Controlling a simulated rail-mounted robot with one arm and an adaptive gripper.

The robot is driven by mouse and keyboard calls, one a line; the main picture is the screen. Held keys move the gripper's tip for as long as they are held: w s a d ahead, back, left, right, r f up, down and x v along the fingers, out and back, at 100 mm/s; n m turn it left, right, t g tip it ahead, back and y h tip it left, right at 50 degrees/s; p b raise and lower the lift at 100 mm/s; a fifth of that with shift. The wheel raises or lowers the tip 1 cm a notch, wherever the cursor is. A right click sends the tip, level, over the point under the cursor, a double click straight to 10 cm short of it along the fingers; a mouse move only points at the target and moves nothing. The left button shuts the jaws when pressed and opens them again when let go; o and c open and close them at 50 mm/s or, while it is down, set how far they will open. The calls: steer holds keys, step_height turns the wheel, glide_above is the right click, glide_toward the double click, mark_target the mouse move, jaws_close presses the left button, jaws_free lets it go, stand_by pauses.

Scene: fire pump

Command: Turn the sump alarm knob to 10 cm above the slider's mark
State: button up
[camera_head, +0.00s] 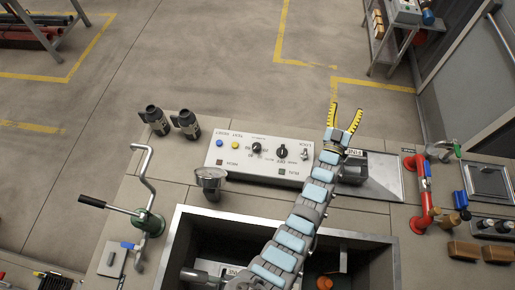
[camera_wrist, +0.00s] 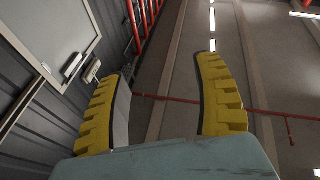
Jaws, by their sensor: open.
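A pale control panel (camera_head: 262,160) lies on the bench left of my arm. It carries two black knobs, a left one (camera_head: 256,148) and a right one (camera_head: 282,151); the labels are too small to tell which is the sump alarm knob. I cannot make out the slider or its mark for sure. My gripper (camera_head: 347,107), with yellow fingers, is open and empty beyond the bench's far edge, right of the panel. In the wrist view the open fingers (camera_wrist: 163,66) point at a wall and ceiling; no knob shows there.
A sunken basin (camera_head: 190,235) lies under my arm. A red pipe valve (camera_head: 424,190) and wooden blocks (camera_head: 463,249) are at the right.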

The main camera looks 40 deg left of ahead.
steer(key=w+a+f+g+h+b, duration=0.2)
steer(key=w+a+f+g, duration=0.1)
steer(key=w+f, duration=0.15)
steer(key=w+a+f+g+h+b, duration=0.1)
steer(key=w+a+f+g+b, duration=0.1)
steer(key=w+a+f, duration=0.3)
steer(key=m+g+h+b, duration=0.2)
steer(key=g+h+b, duration=0.2)
steer(key=g+b, duration=0.8)
glide_toward(257, 145)
steer(key=shift+w+a+f+g+p, duration=0.1)
steer(key=shift+w+f+g+p, duration=0.45)
steer(key=shift+f, duration=0.6)
steer(key=shift+w+f+g+p, duration=0.5)
steer(key=shift+f+g, duration=0.1)
steer(key=shift+f, duration=0.55)
steer(key=shift+w+a+f+g+p, duration=0.1)
steer(key=shift+w+f+g+p, duration=0.45)
steer(key=shift+f, duration=0.65)
steer(key=shift+s+f+b, duration=0.15)
steer(key=shift+f+b, duration=0.2)
steer(key=shift+f, duration=1.45)
steer(key=c, duration=1.2)
